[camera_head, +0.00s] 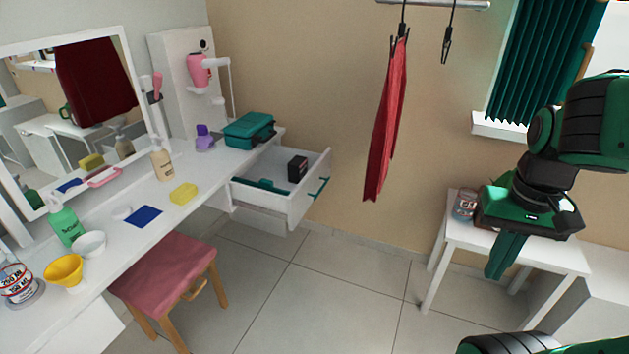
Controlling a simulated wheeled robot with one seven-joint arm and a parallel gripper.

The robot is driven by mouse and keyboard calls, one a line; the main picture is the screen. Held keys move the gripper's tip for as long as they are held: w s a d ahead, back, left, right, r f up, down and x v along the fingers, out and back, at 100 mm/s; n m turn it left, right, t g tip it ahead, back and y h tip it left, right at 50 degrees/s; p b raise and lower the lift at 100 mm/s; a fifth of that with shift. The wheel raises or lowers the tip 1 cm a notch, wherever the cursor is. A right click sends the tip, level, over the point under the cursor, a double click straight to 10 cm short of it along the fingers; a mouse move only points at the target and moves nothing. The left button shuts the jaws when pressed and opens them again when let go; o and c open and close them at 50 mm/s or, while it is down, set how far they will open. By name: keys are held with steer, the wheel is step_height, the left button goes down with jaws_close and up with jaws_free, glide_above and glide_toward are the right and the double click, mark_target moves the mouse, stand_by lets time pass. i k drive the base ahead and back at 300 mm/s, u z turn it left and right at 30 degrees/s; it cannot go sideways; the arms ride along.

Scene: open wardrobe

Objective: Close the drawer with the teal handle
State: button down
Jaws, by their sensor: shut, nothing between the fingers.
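The white drawer (298,206) stands pulled out from the far end of the white dressing table. Its teal handle (320,188) is on the front panel, which faces right. Inside the drawer lie a black box (297,168) and a flat teal item (262,185). My gripper (496,276) is at the right, pointing down, with its green fingers shut and empty. It is well apart from the drawer and hangs in front of the small white side table.
The side table (452,236) holds a jar (465,204). A red cloth (385,125) hangs from a rail between drawer and arm. A pink stool (165,275) stands by the dressing table (140,208). The tiled floor in the middle is clear.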

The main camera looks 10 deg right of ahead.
mark_target(273, 164)
steer(key=u, duration=0.05)
steer(key=i, duration=1)
steer(key=z, duration=0.05)
